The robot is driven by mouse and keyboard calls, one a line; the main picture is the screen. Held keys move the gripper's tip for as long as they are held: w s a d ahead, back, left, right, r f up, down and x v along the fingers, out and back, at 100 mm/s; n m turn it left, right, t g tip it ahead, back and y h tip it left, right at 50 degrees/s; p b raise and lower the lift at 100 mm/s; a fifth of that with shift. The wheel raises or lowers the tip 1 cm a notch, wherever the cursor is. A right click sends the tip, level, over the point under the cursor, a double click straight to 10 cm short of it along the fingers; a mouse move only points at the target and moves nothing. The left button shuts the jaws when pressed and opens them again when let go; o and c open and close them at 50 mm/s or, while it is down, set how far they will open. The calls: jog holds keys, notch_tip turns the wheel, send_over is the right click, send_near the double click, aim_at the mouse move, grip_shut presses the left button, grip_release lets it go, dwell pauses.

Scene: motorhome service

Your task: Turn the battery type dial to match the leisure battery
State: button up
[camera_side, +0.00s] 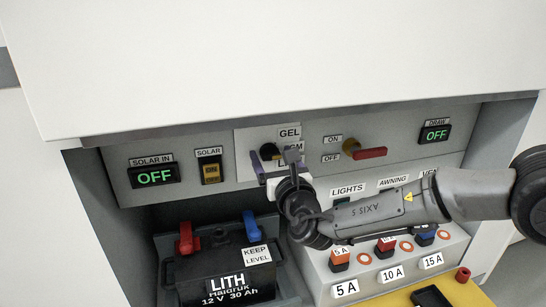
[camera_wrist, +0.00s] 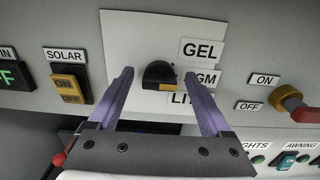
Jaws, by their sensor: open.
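The battery type dial (camera_wrist: 158,72) is a black knob on a white plate, with a yellow mark low on its face; which label it points at I cannot tell for sure. The GEL label (camera_wrist: 203,51), the AGM label (camera_wrist: 208,78) and a partly hidden LITH label (camera_wrist: 180,99) stand right of and below it. The leisure battery (camera_side: 222,262) is black, reads LITH, 12 V 30 Ah, and sits in the bay below. My gripper (camera_wrist: 159,75) is open, its purple fingers either side of the dial; contact cannot be told. In the side view, it partly hides the dial (camera_side: 268,151).
A solar switch (camera_side: 211,171) and SOLAR IN display reading OFF (camera_side: 154,176) are at the left. A red-handled ON/OFF switch (camera_side: 370,153) and DRAW display reading OFF (camera_side: 435,133) are at the right. Fuse switches (camera_side: 386,245) and a yellow tray (camera_side: 464,291) lie below.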

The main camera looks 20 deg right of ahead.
grip_shut()
dwell(0.3)
jog(key=shift+m, duration=0.3)
jog(key=m, duration=0.4)
jog(key=shift+d, duration=0.1)
jog(key=shift+d+f+m, duration=0.1)
jog(key=shift+m, duration=2)
grip_release()
